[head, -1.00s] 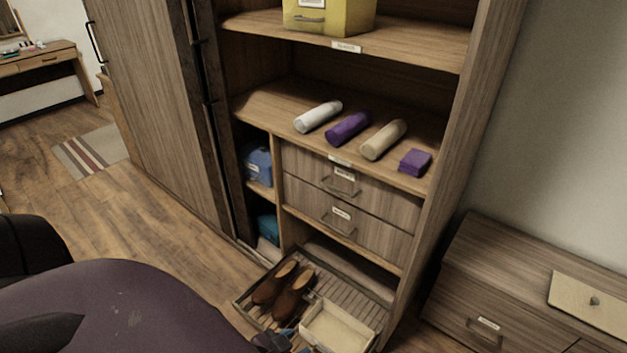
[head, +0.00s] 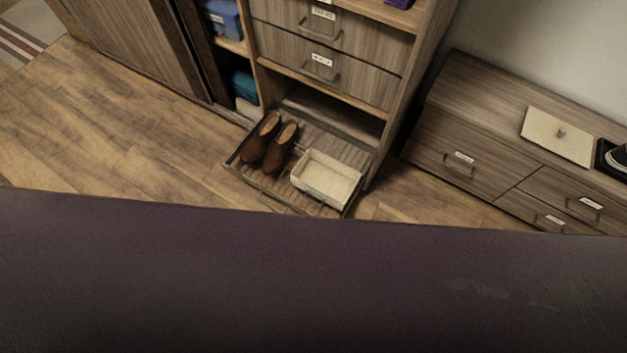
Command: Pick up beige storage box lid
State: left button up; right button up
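The beige storage box lid (head: 557,136) is a flat, pale panel with a small dark knob. It lies flat on top of the low wooden dresser (head: 470,88) at the right. The open beige box (head: 326,178) sits without a lid in the pulled-out bottom tray (head: 250,180) of the wardrobe. Neither of my grippers shows in the head view. A large dark purple surface, which seems to be part of my own body, fills the lower part of the view and hides what is below.
Brown shoes (head: 268,142) stand beside the box in the tray, which juts out over the floor. A dark tray (head: 612,160) sits right of the lid at the picture's edge. Wardrobe drawers (head: 330,40) are shut. Wooden floor (head: 130,140) is clear at the left.

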aim_at(562, 138)
jog(key=i+l, duration=0.15)
jog(key=l, duration=0.25)
jog(key=i+l+z, duration=0.1)
jog(key=l, duration=0.3)
jog(key=i+l, duration=0.15)
jog(key=l, duration=0.25)
jog(key=i+l+z, duration=0.1)
jog(key=l, duration=0.3)
jog(key=i+l, duration=0.2)
jog(key=l, duration=0.2)
jog(key=i+l+z, duration=0.1)
jog(key=l, duration=0.3)
jog(key=i+l, duration=0.25)
jog(key=l+z, duration=0.05)
jog(key=l, duration=0.05)
